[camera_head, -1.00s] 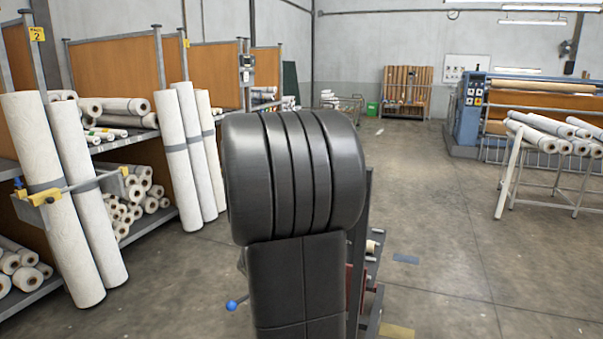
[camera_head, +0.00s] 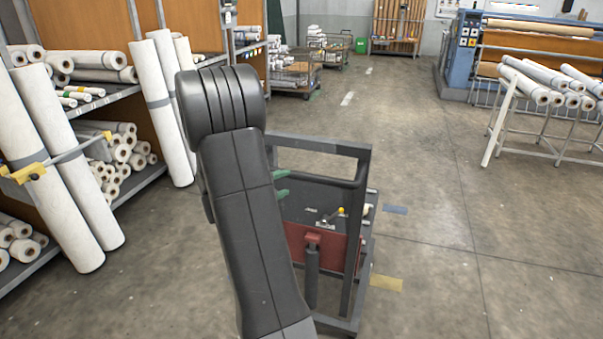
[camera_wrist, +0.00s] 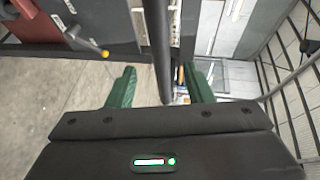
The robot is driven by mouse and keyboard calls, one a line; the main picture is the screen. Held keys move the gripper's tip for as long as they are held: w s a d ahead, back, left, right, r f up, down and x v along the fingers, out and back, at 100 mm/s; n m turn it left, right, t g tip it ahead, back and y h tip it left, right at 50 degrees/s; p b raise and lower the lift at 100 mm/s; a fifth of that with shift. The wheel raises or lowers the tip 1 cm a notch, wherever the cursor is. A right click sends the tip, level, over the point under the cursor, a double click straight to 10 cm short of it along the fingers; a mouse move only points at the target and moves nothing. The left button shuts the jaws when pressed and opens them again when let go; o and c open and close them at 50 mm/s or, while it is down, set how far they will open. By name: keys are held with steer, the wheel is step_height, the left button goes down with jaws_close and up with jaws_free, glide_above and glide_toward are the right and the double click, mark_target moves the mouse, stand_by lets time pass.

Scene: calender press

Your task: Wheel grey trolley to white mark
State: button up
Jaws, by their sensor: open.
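The grey trolley (camera_head: 362,165) stands just ahead of me, right of my arm, with an upright dark grey frame and a red panel (camera_head: 335,250) low inside it. My gripper (camera_head: 282,184) shows its green fingers beside the frame's left part. In the wrist view the gripper (camera_wrist: 159,88) is open, and a dark grey bar (camera_wrist: 157,45) runs between its fingers without visible contact. I cannot tell how deep the bar sits. A yellow-tipped lever (camera_head: 341,211) rises from the trolley. White marks lie on the floor farther back, one nearer (camera_head: 347,99) and one beyond (camera_head: 368,71).
A blue mark (camera_head: 395,209) and a yellow mark (camera_head: 387,283) lie right of the trolley. Shelves with white rolls (camera_head: 85,200) line the left. Loaded carts (camera_head: 290,75) stand behind. A roll rack (camera_head: 550,120) stands right. The middle floor is open.

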mark_target(299, 178)
steer(key=p+x, duration=0.1)
steer(key=x, duration=0.8)
steer(key=shift+p, duration=0.35)
jaws_close()
